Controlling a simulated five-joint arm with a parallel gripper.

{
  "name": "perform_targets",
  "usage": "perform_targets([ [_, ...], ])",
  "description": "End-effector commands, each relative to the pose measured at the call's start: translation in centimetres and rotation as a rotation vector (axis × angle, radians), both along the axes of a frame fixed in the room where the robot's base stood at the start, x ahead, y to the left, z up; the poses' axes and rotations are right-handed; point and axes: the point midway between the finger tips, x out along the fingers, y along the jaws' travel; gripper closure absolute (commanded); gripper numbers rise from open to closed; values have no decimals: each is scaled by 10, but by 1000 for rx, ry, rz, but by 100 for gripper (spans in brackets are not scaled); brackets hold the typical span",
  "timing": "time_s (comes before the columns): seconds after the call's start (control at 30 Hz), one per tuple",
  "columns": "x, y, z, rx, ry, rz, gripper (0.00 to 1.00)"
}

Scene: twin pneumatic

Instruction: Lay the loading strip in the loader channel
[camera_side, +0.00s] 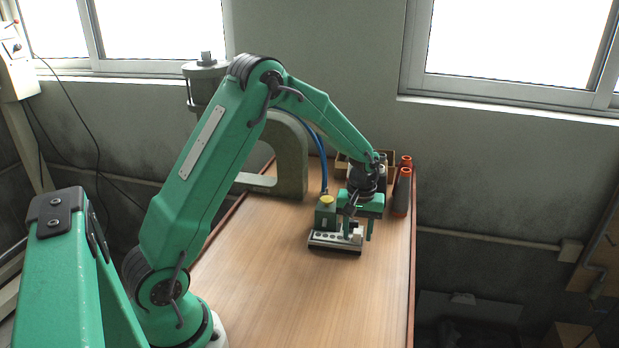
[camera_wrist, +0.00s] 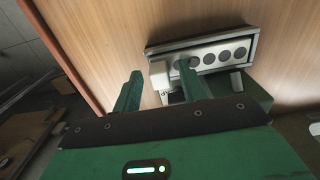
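A pale strip-like plate with a row of dark round spots (camera_side: 328,237) lies along the front of a small dark-based device on the table; it also shows in the wrist view (camera_wrist: 221,54), inside a light rim. I cannot tell whether it is the loose strip or part of the loader channel. A green block with a yellow cap (camera_side: 326,207) stands behind it. My gripper (camera_side: 359,234) is low over the device's right end, fingers apart. In the wrist view (camera_wrist: 160,68), a pale block (camera_wrist: 159,74) shows between the fingers, with a gap at the left finger.
Dark and orange cylinders (camera_side: 402,190) and a brown box (camera_side: 345,160) stand at the table's back. A grey arched frame (camera_side: 292,160) is behind the device. The wooden table (camera_side: 300,300) is clear in front, and its right edge is near my gripper.

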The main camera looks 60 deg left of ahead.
Motion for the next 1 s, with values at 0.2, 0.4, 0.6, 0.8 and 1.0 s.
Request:
perform_targets([
  [0.2, 0, 0, 0, 0, 0, 0, 59],
  [0.4, 0, 0, 5, 1, -2, 0, 59],
  [0.6, 1, 0, 22, 1, -3, 0, 59],
  [0.8, 1, 0, 51, 2, -6, 0, 59],
  [1.0, 1, 0, 84, 1, -5, 0, 59],
])
